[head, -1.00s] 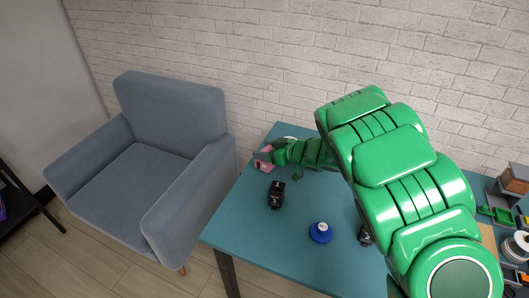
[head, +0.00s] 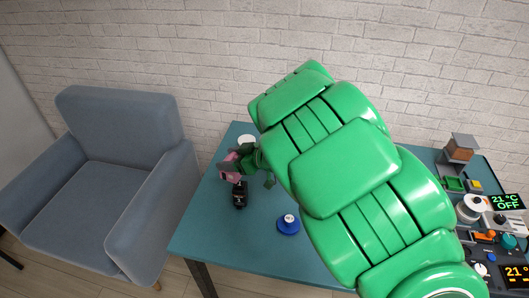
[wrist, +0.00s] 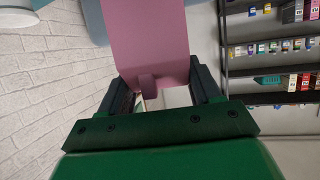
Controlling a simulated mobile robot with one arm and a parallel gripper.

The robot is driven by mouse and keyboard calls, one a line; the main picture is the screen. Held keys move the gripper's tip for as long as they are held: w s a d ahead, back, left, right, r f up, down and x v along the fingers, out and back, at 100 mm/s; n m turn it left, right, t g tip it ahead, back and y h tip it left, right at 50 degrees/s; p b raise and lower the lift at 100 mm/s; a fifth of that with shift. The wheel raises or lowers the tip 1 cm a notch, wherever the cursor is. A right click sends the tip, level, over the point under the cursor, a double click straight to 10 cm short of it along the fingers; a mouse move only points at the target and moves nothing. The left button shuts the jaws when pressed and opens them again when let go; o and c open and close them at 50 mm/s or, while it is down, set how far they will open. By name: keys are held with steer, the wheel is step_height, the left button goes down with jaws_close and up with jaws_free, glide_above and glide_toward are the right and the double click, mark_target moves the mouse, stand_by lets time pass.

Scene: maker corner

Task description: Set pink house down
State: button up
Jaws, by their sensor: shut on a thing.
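The pink house (head: 230,166) is at the far left part of the teal table in the head view, partly hidden by my gripper (head: 242,163). In the wrist view the pink house (wrist: 150,42) fills the space between the two dark fingers of my gripper (wrist: 164,82), which is shut on it. Whether the house touches the table cannot be told from these views.
The teal table (head: 211,232) has a black object (head: 239,195) just in front of the house and a blue round object (head: 288,224) to the right. A white round thing (head: 247,140) is behind. A grey armchair (head: 125,125) stands left. Electronics and small parts crowd the table's right end.

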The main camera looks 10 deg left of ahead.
steer(key=shift+r, duration=0.1)
step_height(320, 180, up, 8)
steer(key=shift+d+r, duration=0.1)
steer(key=shift+d, duration=0.05)
steer(key=w+d+m+t+h, duration=0.1)
steer(key=w+d+m+t, duration=0.35)
steer(key=d, duration=0.85)
steer(key=w+d+m+t+h, duration=0.1)
steer(key=w+d+h, duration=0.1)
steer(key=w+d, duration=0.8)
steer(key=s+d+m+t+h, duration=0.2)
steer(key=d+m+h, duration=0.1)
steer(key=d, duration=1.6)
steer(key=s+d+m+t+h, duration=0.1)
steer(key=d+m+t+h, duration=0.15)
steer(key=d, duration=1.65)
steer(key=w+d+f, duration=0.2)
steer(key=w+f, duration=0.4)
steer(key=f, duration=0.3)
steer(key=w+d+f, duration=0.2)
steer(key=w+f, duration=0.5)
steer(key=f, duration=0.2)
steer(key=shift+w+f, duration=0.15)
steer(key=shift+w, duration=0.05)
